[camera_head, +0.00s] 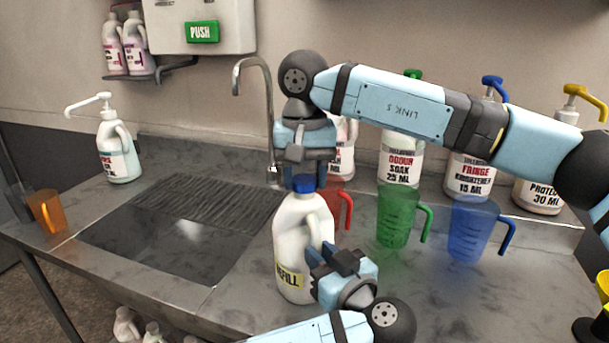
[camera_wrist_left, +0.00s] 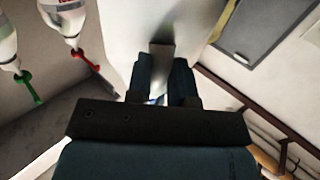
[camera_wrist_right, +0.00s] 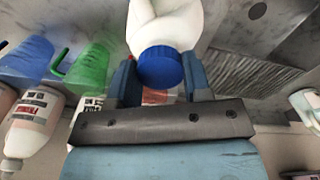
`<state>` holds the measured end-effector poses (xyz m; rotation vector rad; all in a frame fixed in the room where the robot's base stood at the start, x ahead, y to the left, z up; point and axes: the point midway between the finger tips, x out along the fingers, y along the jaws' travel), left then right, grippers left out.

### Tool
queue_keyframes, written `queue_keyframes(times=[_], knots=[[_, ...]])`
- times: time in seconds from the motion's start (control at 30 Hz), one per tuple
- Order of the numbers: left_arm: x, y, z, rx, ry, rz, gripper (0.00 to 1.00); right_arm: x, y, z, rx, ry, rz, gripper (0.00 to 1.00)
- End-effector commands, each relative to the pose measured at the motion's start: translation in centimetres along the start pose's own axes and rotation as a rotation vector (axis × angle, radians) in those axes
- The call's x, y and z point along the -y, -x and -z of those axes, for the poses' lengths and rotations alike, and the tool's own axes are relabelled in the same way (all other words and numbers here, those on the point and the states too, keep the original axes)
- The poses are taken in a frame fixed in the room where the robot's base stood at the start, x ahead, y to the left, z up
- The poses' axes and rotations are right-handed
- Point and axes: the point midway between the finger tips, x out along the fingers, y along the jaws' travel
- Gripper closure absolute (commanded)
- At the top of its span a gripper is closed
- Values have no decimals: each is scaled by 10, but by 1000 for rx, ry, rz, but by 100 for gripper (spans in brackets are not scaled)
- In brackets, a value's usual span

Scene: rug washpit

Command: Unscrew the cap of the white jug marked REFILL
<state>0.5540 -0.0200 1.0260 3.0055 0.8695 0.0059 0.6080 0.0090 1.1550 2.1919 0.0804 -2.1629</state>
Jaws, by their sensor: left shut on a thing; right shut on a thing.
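The white jug (camera_head: 292,240) with a yellow REFILL label stands upright on the counter in front of the tap. Its blue cap (camera_head: 304,184) is on its neck and shows large in the right wrist view (camera_wrist_right: 160,67). My right gripper (camera_head: 304,176) comes down from above and is shut on the cap, one finger on each side. My left gripper (camera_head: 318,260) is shut on the jug at its right side, low on the handle side. The jug's white body fills the middle of the left wrist view (camera_wrist_left: 160,30). The left fingertips' exact contact is partly hidden.
A sink (camera_head: 165,250) with a drainboard lies left of the jug. Red (camera_head: 347,205), green (camera_head: 398,215) and blue (camera_head: 470,230) measuring cups stand to the right, with several pump bottles behind. An orange cup (camera_head: 46,210) and a pump bottle (camera_head: 118,150) stand left.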

Motion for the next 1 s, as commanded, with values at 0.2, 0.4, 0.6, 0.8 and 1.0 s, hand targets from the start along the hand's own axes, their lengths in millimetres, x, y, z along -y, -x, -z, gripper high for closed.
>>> queue_keyframes(times=[0.2, 0.4, 0.6, 0.8, 1.0], knots=[[0, 0, 0, 0, 0, 1, 100, 0, 0, 0, 0, -1, 0, 83], [0, 0, 0, 0, 0, 0, 100, 0, 2, 0, -1, -2, 0, 83], [0, 0, 0, 0, 0, 0, 100, 0, 9, 0, -1, -2, 1, 83], [0, 0, 0, 0, 0, 0, 100, 0, 16, 0, -2, -1, 1, 83], [0, 0, 0, 0, 0, 0, 100, 0, 22, 0, -1, -1, 0, 83]])
